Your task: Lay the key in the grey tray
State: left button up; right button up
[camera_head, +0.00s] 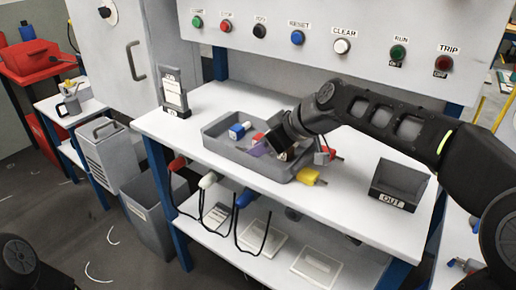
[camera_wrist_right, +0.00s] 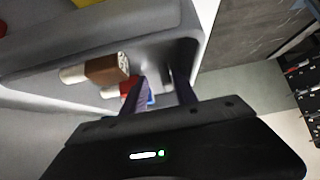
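The grey tray (camera_head: 213,145) sits on the white bench, and its wall and corner fill much of the right wrist view (camera_wrist_right: 185,45). My right gripper (camera_head: 259,149) reaches in from the right, with its fingers low over the tray. A blue-and-white piece (camera_head: 238,130) and a red piece (camera_head: 258,137) lie in the tray. A brown-and-white piece (camera_wrist_right: 105,70) shows near the fingers. I cannot make out a key. My left gripper is out of view.
A yellow connector (camera_head: 309,177) lies at the tray's right front corner, with a red piece (camera_head: 328,155) behind it. An OUT bin (camera_head: 398,183) stands at right and a sign holder (camera_head: 173,92) at back left. Cables hang from the front edge.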

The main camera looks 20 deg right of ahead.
jog(key=v, duration=0.7)
jog(key=shift+s+d+r, duration=0.1)
jog(key=shift+s+r, duration=0.15)
jog(key=shift+s+f, duration=0.1)
dwell(1.8)
